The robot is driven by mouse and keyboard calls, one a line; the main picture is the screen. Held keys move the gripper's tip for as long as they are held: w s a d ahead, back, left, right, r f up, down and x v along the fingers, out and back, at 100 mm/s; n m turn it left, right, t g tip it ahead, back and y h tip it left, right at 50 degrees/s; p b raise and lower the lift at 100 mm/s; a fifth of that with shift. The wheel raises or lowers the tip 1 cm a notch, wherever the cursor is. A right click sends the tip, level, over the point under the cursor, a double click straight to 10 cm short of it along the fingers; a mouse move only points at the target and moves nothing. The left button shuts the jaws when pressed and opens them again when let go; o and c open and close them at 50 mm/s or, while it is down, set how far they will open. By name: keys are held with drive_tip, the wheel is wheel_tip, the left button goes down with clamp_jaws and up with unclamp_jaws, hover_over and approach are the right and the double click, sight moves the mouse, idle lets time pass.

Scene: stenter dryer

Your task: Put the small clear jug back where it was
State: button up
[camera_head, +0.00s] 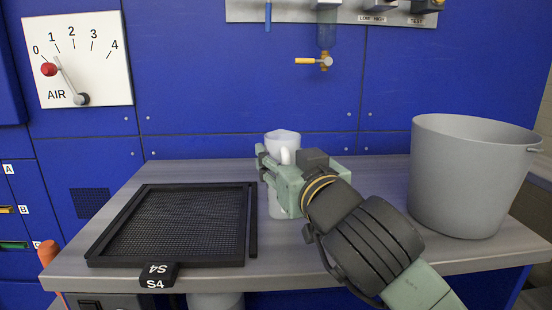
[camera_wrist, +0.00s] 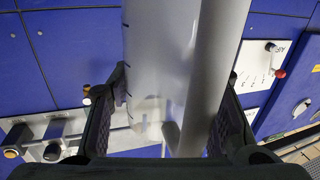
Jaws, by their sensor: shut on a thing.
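The small clear jug (camera_head: 283,136) is in my gripper (camera_head: 268,168), over the middle of the grey worktop (camera_head: 330,168). It looks upright, and its rim and handle show above the gripper. The gripper hides its middle, and a little of its lower part shows below. I cannot tell whether its base touches the worktop. In the wrist view the jug (camera_wrist: 150,70) fills the space between the two dark fingers of my gripper (camera_wrist: 170,120), with graduation marks along its left side and the handle to the right.
A black mesh tray (camera_head: 250,215) with an S4 tag lies left of the gripper. A large grey bucket (camera_head: 465,185) stands at the right. A yellow-handled tap (camera_head: 325,61) is on the blue wall behind. An AIR dial (camera_head: 80,60) is at the upper left.

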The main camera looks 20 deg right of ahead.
drive_tip(key=shift+f, duration=0.2)
drive_tip(key=o, duration=1.3)
drive_tip(key=shift+r, duration=0.1)
drive_tip(key=s+b, duration=0.1)
drive_tip(key=s, duration=1.1)
drive_tip(key=shift+b, duration=0.4)
drive_tip(key=shift+r, duration=0.1)
